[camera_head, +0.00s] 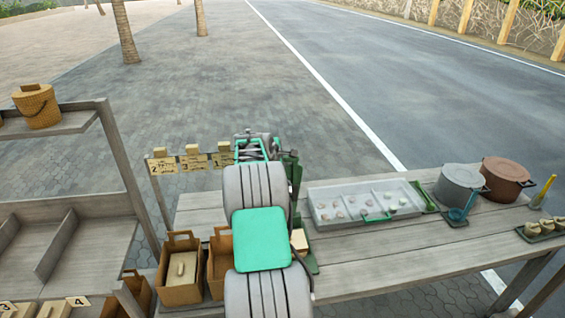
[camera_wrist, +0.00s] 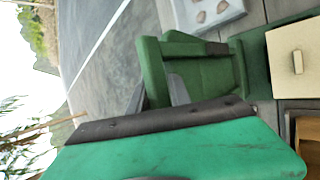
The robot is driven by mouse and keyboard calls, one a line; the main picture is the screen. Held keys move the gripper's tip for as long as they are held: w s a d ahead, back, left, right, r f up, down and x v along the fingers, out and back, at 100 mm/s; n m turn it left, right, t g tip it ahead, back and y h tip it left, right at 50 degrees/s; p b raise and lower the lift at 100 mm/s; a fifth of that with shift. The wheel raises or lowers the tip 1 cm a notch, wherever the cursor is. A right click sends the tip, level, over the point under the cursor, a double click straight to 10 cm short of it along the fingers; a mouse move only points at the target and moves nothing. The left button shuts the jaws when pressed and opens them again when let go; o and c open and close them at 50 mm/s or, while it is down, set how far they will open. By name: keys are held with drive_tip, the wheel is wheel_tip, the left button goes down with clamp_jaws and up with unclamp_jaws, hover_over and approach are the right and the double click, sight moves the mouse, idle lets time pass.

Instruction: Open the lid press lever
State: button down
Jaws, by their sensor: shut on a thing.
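The dark green lid press (camera_head: 293,172) stands on the wooden table just behind and right of my arm, which hides most of it. In the wrist view its green frame (camera_wrist: 217,75) fills the middle, with a dark piece on its crossbar. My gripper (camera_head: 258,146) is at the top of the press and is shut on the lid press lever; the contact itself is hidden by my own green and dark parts. A cream lidded box (camera_head: 299,240) sits on the press's green base, and it also shows in the wrist view (camera_wrist: 287,45).
A grey compartment tray (camera_head: 320,211) with small pieces lies right of the press. A grey pot (camera_head: 459,183) and a brown pot (camera_head: 507,178) stand farther right. Wooden boxes (camera_head: 180,292) are at the left, beside a shelf (camera_head: 75,205). Number signs (camera_head: 193,162) stand behind them.

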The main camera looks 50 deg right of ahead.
drive_tip(key=shift+s+a+f, duration=0.1)
drive_tip(key=shift+a+f, duration=0.1)
drive_tip(key=shift+f, duration=0.6)
drive_tip(key=c, duration=1.4)
unclamp_jaws()
drive_tip(key=shift+d, duration=0.1)
drive_tip(key=shift+c, duration=0.2)
drive_tip(key=shift+o, duration=0.2)
drive_tip(key=shift+d+r, duration=0.1)
drive_tip(key=shift+r, duration=0.3)
drive_tip(key=b+v, duration=0.2)
drive_tip(key=v, duration=0.5)
drive_tip(key=shift+a+r, duration=0.2)
drive_tip(key=shift+r, duration=0.1)
